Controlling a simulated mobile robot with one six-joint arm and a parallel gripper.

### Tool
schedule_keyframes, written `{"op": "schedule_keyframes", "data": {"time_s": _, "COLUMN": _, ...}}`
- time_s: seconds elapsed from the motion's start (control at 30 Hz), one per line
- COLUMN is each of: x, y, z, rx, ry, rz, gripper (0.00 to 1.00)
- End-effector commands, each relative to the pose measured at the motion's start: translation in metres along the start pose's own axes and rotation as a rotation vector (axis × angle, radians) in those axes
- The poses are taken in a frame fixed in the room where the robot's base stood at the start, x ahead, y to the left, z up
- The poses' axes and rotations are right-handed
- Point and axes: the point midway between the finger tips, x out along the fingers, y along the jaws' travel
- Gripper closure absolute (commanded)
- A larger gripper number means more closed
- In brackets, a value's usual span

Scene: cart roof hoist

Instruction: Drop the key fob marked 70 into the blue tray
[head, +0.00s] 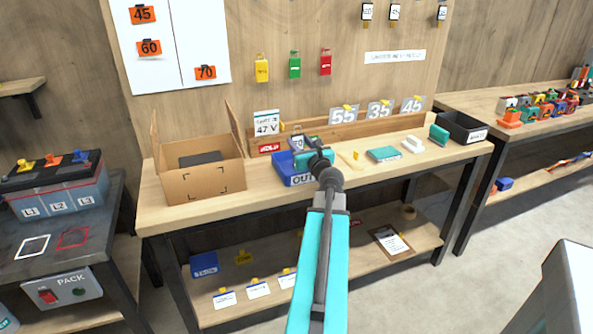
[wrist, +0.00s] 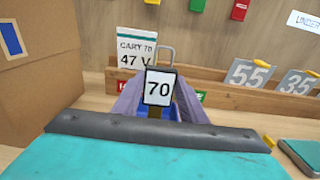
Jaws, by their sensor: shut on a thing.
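The key fob marked 70 (wrist: 159,88) is a white tag in a dark frame with a metal loop on top. My gripper (wrist: 160,104) is shut on it and holds it upright; the fob (head: 297,143) also shows small in the head view. The blue tray (head: 284,174), with partly covered lettering on its front, stands on the bench. My gripper (head: 308,146) is over or just behind the tray in the head view; the exact height is unclear. In the wrist view only a bit of blue shows behind the fob, mostly hidden by the fingers.
An open cardboard box (head: 200,180) stands left of the tray. A wooden rail behind holds plates marked 55 (head: 343,115), 35 and 45, and a card reading 47 V (head: 266,124). A teal book-like object (head: 383,154) and a black bin (head: 462,128) are to the right.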

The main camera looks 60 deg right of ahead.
Motion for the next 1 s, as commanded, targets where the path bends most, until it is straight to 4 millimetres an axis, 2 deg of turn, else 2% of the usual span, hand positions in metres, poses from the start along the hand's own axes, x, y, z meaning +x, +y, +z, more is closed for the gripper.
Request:
{"op": "schedule_keyframes", "data": {"time_s": 0.07, "x": 0.0, "y": 0.0, "z": 0.0, "rx": 0.0, "ry": 0.0, "rz": 0.0, "gripper": 0.89}}
{"op": "schedule_keyframes", "data": {"time_s": 0.1, "x": 0.0, "y": 0.0, "z": 0.0, "rx": 0.0, "ry": 0.0, "rz": 0.0, "gripper": 0.58}}
{"op": "schedule_keyframes", "data": {"time_s": 0.2, "x": 0.0, "y": 0.001, "z": 0.0, "rx": 0.0, "ry": 0.0, "rz": 0.001, "gripper": 0.42}}
{"op": "schedule_keyframes", "data": {"time_s": 0.23, "x": 0.0, "y": 0.001, "z": 0.0, "rx": 0.0, "ry": 0.0, "rz": 0.001, "gripper": 0.4}}
{"op": "schedule_keyframes", "data": {"time_s": 0.67, "x": -0.003, "y": 0.001, "z": 0.0, "rx": 0.0, "ry": 0.0, "rz": 0.001, "gripper": 0.4}}
{"op": "schedule_keyframes", "data": {"time_s": 1.0, "x": -0.029, "y": 0.002, "z": 0.0, "rx": 0.0, "ry": 0.0, "rz": 0.001, "gripper": 0.4}}
